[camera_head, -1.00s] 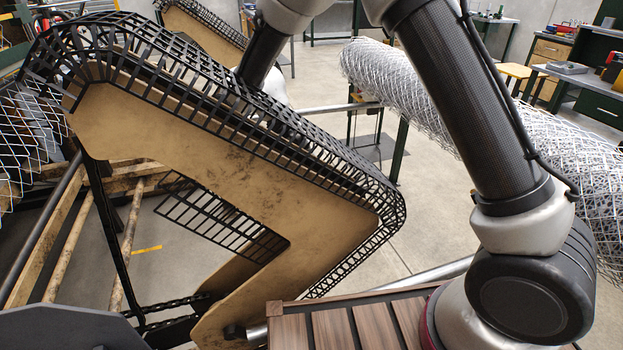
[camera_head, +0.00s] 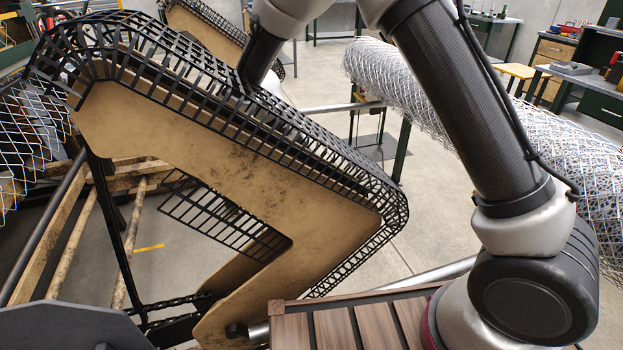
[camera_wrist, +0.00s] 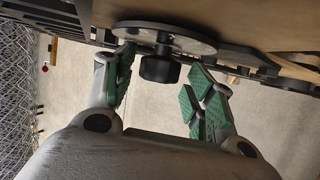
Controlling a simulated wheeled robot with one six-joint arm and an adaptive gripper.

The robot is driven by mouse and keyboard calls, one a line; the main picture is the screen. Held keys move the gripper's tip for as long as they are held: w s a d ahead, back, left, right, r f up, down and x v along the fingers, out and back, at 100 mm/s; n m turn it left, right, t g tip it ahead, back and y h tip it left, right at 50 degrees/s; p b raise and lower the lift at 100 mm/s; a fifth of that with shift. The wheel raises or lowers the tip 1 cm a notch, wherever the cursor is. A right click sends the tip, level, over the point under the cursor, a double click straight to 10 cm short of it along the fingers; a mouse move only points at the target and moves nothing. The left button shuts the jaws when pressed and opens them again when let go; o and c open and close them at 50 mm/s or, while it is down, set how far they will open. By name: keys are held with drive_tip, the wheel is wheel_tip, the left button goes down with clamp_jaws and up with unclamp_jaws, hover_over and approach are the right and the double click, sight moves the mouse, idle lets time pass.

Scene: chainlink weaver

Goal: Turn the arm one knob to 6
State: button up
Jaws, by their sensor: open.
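A dark round knob (camera_wrist: 160,69) sticks out from a grey disc (camera_wrist: 165,37) at the top middle of the wrist view. The marks on the disc are too small to read. My gripper (camera_wrist: 164,76) is open, with green-padded fingers to the left and right of the knob. A gap shows on each side, and neither finger clearly touches it. In the head view, the tan machine arm with its black mesh guard (camera_head: 230,165) fills the left and middle. My gripper and the knob are hidden there behind the guard.
A roll of chain-link mesh (camera_head: 420,95) lies behind my arm on the right. A wood-slatted platform (camera_head: 350,325) is at the bottom. Workbenches (camera_head: 590,95) stand at the back right. Open floor (camera_head: 325,80) shows between the machine and the roll.

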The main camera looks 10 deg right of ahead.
drive_tip(key=v, duration=1.2)
